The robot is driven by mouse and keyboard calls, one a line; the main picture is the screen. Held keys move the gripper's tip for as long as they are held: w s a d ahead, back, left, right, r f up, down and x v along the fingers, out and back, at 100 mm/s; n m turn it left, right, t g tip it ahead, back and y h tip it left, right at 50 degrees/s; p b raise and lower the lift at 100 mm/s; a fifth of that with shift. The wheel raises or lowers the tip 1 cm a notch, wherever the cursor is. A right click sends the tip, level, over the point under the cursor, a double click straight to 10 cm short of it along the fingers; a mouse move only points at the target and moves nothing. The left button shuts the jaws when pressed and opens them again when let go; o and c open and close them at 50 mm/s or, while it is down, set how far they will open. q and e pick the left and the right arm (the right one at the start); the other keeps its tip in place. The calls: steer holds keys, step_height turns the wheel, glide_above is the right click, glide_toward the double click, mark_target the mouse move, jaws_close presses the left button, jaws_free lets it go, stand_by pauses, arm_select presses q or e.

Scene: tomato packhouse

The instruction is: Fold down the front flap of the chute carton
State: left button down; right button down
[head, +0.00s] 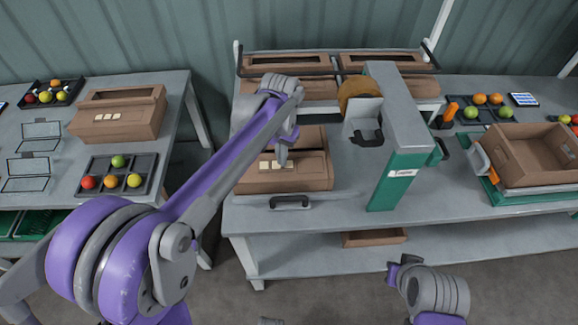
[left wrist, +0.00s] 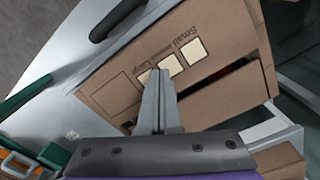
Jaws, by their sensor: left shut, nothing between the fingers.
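A brown carton (head: 310,183), which I take for the chute carton, sits at the front of the middle bench. Its front flap (left wrist: 205,45), printed with size words and pale label squares, lies roughly flat across the top. A dark gap with a bit of red separates it from the opposite flap (left wrist: 225,98). My left gripper (head: 282,160) is shut and empty, pointing down at the front flap. In the left wrist view its fingertips (left wrist: 156,78) are over the label squares; I cannot tell whether they touch. Part of my right arm shows at the lower right; its jaws cannot be made out.
A green-and-grey post (head: 398,160) with a tape roll (head: 358,92) stands right of the carton. A black handle (head: 290,202) is at the bench's front edge. An open carton (head: 525,158) stands at right. Another carton (head: 120,115) and fruit trays are on the left bench.

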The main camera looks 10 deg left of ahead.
arm_select(q)
steer(key=shift+w+f, duration=0.25)
steer(key=shift+f, duration=0.25)
arm_select(e)
steer(key=shift+s+f, duration=0.1)
steer(key=shift+f, duration=0.2)
arm_select(q)
steer(key=shift+r, duration=0.15)
